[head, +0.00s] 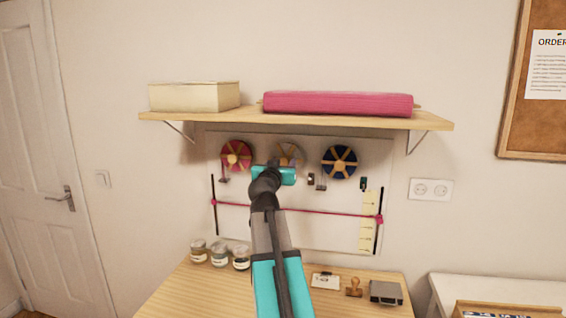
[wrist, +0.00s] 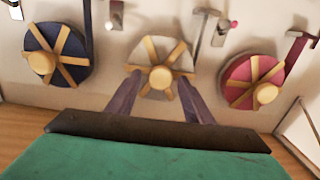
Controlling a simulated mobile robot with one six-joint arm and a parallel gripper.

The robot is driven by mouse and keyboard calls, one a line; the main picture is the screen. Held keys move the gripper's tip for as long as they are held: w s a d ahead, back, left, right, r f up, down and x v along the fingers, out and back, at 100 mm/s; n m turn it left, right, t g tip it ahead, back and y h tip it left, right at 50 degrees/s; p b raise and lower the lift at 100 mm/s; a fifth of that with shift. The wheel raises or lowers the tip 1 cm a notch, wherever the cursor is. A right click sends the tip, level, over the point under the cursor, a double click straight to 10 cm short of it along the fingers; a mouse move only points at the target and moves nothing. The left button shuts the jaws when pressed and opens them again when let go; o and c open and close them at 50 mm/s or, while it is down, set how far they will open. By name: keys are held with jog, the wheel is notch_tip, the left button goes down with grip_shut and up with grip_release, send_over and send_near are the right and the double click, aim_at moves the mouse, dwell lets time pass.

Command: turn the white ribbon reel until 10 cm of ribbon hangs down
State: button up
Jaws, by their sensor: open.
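The white ribbon reel (head: 291,151), with tan spokes, is mounted on the wall board between the red and blue reels. My gripper hides its lower part in the head view. In the wrist view the white reel (wrist: 151,48) is at the centre with its tan knob (wrist: 162,77). My gripper (wrist: 160,80) is open, its two dark fingers on either side of the knob in the picture; I cannot tell whether they touch it. It also shows in the head view (head: 281,170). A greyish ribbon strip (wrist: 206,30) runs beside the reel; its full length is not clear.
The red reel (head: 235,161) and dark blue reel (head: 329,157) flank the white one closely. A shelf (head: 220,118) overhangs them. Jars (head: 219,256) and small tools stand on the table (head: 200,285) below.

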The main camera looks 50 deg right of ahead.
jog(key=shift+w+d, duration=0.1)
jog(key=shift+d, duration=0.05)
jog(key=c, duration=1)
jog(key=shift+f+n+b, duration=0.1)
jog(key=shift+n+b, duration=0.2)
jog(key=shift+n, duration=0.3)
jog(key=shift+n+b, duration=0.35)
jog(key=shift+n, duration=0.55)
jog(key=n, duration=0.4)
jog(key=n+p, duration=0.1)
jog(key=n, duration=0.5)
jog(key=shift+w, duration=0.1)
jog(key=n+p, duration=0.2)
jog(key=n, duration=0.4)
jog(key=shift+f+p, duration=0.1)
jog(key=shift+p, duration=0.3)
